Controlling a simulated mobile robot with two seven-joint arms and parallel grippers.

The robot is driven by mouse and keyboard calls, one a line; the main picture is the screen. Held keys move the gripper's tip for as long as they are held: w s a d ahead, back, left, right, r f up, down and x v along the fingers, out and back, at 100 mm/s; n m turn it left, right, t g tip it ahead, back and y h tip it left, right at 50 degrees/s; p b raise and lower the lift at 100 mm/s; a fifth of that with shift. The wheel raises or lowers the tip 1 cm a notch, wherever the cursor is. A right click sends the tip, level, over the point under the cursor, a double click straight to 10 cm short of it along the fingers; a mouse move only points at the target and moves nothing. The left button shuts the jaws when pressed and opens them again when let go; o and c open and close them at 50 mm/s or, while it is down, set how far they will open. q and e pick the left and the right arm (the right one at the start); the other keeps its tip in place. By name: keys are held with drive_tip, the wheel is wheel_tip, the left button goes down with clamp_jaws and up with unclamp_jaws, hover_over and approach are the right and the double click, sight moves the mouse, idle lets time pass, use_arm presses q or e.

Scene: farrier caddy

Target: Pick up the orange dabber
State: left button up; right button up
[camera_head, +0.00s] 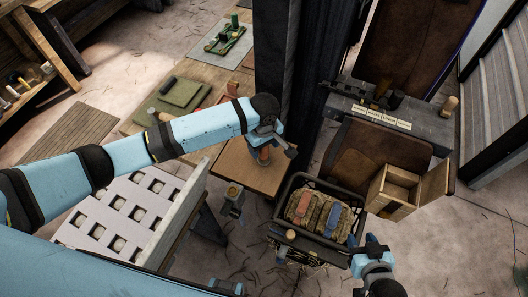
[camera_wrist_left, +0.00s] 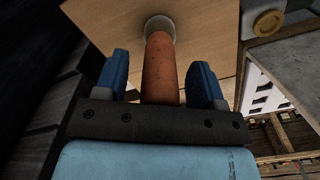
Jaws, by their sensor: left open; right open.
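The orange dabber (camera_wrist_left: 160,65) is a rust-orange cylinder with a pale round end against a light wooden surface. In the head view the dabber (camera_head: 264,157) shows in part below my left gripper (camera_head: 272,141), on the small wooden table (camera_head: 240,172). In the left wrist view the blue fingers of my left gripper (camera_wrist_left: 160,85) are apart, one on each side of the dabber. A gap shows on both sides. My right gripper (camera_head: 371,252) is at the lower right of the head view, beside the black basket, with its fingertips small in view.
A black basket (camera_head: 285,192) holds a bag with red and blue patches. An open wooden box (camera_head: 394,190) is right of it. A white rack with holes (camera_head: 182,212) stands at lower left. A dark post (camera_head: 283,60) rises just behind my left gripper.

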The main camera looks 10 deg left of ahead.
use_arm(q)
drive_tip(key=shift+f, duration=0.3)
clamp_jaws()
drive_tip(key=shift+r, duration=0.1)
